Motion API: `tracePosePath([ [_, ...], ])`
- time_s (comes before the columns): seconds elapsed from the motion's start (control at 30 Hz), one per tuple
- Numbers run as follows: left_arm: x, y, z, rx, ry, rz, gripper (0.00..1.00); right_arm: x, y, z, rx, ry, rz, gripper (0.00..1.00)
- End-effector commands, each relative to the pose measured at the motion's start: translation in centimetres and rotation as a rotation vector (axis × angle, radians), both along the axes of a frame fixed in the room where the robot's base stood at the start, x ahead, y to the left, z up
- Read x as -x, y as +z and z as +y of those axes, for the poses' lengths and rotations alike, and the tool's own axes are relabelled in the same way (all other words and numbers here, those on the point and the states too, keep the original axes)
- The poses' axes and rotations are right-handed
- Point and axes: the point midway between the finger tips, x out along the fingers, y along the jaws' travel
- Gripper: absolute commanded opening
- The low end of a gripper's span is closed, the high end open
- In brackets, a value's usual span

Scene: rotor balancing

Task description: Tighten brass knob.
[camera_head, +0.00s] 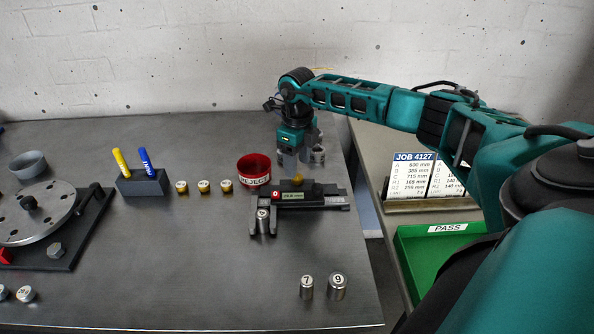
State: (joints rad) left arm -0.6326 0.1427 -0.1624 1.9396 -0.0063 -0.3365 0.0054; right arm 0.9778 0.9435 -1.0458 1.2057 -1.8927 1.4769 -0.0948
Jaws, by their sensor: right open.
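The brass knob (298,180) sits on top of the slider of a dark caliper (325,201), just behind its small display. The caliper lies on the metal bench with its jaws toward the front, and a small numbered steel weight (263,219) stands between them. My right gripper (302,165) points down just behind the caliper, close to the knob. Its fingers are apart, and I see nothing held between them. Whether a finger touches the knob I cannot tell. My left gripper is out of view.
A red REJECT bowl (254,167) stands left of the gripper, near several brass-topped weights (204,186) and a pen block (141,183). Steel weights (337,287) stand in front. A rotor disc (38,213) is at left.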

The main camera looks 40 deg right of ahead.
Motion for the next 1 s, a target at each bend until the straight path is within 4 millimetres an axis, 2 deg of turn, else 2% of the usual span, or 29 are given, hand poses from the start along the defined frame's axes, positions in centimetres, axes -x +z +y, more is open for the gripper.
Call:
tracePosePath([
  [0.1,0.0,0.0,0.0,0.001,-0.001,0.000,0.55,0.0,-2.0,0.1,-0.001,0.001,0.001,0.57],
  [0.23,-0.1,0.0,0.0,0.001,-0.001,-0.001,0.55,0.0,-3.2,0.0,0.000,0.000,0.000,0.57],
  [0.6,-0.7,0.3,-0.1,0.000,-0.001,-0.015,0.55,0.0,-3.8,0.0,0.000,0.001,0.000,0.57],
  [1.0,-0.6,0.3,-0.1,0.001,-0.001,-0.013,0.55,0.0,-3.7,0.0,0.000,0.000,-0.001,0.19],
])
